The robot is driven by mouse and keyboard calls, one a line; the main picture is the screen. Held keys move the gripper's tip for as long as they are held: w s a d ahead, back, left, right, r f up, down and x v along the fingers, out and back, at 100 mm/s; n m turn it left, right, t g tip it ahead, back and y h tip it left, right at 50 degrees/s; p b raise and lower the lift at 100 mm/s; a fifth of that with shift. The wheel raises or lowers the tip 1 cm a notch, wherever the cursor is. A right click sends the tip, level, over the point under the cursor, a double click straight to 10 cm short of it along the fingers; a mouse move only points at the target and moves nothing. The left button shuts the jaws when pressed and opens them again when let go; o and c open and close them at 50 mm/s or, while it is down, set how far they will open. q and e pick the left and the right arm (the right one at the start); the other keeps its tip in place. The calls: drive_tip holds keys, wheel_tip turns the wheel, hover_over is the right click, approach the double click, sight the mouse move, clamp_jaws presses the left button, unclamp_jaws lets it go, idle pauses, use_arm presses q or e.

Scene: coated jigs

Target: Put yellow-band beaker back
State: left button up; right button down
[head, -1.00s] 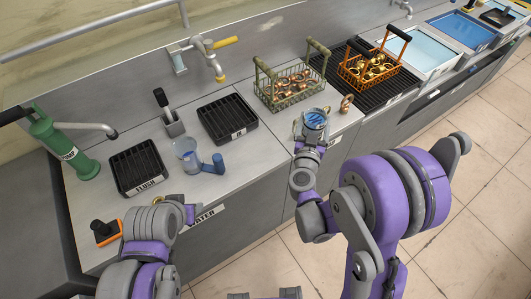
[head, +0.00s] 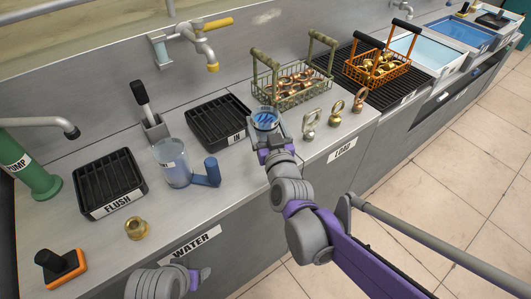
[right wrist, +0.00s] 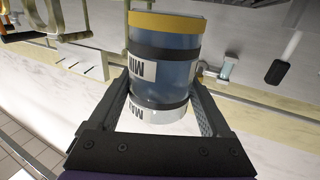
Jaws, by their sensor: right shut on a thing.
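A clear beaker (head: 265,120) with blue contents is held in my right gripper (head: 270,147), just right of the IN tray (head: 222,122). In the right wrist view the beaker (right wrist: 165,70) sits between both fingers of the gripper (right wrist: 160,115). It shows a yellow band at one end, a dark band and white labels. Whether it touches the counter is unclear. My left gripper (head: 198,278) is low in the head view by the WATER label, with no object seen in it; its finger gap is unclear.
A clear jug with a blue handle (head: 172,165), a FLUSH tray (head: 108,182) and a brass fitting (head: 137,228) stand on the left counter. A green basket (head: 290,90) and several metal rings (head: 336,108) are right of the beaker. The tap (head: 205,45) overhangs behind.

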use_arm(q)
wheel_tip(320, 180, down, 3)
drive_tip(key=shift+w+f+b, duration=0.1)
drive_tip(key=shift+w+b, duration=0.05)
drive_tip(key=shift+b, duration=0.9)
use_arm(e)
wheel_tip(320, 180, down, 7)
drive_tip(key=shift+f, duration=0.2)
drive_tip(key=shift+f, duration=0.15)
unclamp_jaws()
use_arm(q)
drive_tip(key=shift+f, duration=0.1)
